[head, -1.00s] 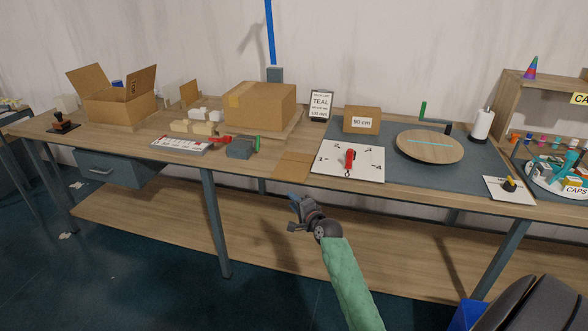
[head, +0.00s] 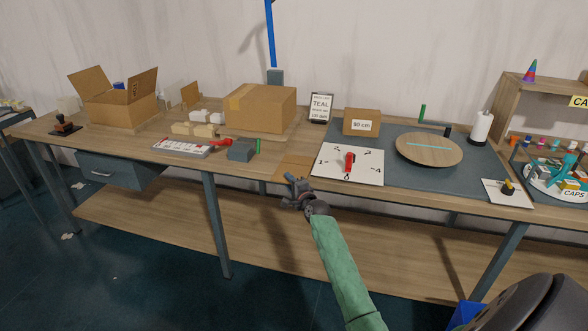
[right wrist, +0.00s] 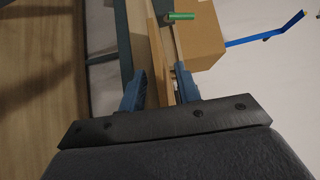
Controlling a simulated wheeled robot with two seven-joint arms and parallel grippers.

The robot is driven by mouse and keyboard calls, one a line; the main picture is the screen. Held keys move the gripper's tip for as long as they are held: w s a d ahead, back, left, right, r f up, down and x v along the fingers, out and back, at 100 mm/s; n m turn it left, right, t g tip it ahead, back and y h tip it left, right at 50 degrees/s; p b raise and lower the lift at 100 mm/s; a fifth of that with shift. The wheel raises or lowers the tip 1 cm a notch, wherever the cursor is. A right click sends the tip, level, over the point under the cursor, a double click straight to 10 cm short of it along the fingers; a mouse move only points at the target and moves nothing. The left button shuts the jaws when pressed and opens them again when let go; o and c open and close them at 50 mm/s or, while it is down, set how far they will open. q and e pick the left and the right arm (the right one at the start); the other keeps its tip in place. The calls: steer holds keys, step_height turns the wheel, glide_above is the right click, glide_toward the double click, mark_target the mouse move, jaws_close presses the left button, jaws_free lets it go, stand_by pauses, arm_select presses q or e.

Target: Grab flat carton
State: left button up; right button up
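The flat carton (head: 293,167) is a thin brown sheet lying at the table's front edge, left of the white number board. My right gripper (head: 296,190) is just in front of it and partly below the table edge. In the right wrist view, the blue fingers of my right gripper (right wrist: 160,88) are apart. A thin brown strip, seemingly the carton's edge (right wrist: 162,62), shows in the gap between them; I cannot tell whether either finger touches it. My left gripper is not in view.
A closed cardboard box (head: 260,108) stands behind the carton. The number board (head: 335,168) with a red pointer lies close on its right. A grey block (head: 241,151) and a keyboard-like panel (head: 182,148) are on its left. A lower shelf (head: 260,225) runs under the table.

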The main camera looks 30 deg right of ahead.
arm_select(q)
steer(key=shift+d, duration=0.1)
arm_select(e)
jaws_close()
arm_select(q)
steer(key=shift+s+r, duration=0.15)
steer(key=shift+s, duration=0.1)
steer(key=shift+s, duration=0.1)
arm_select(e)
steer(key=shift+r, duration=0.1)
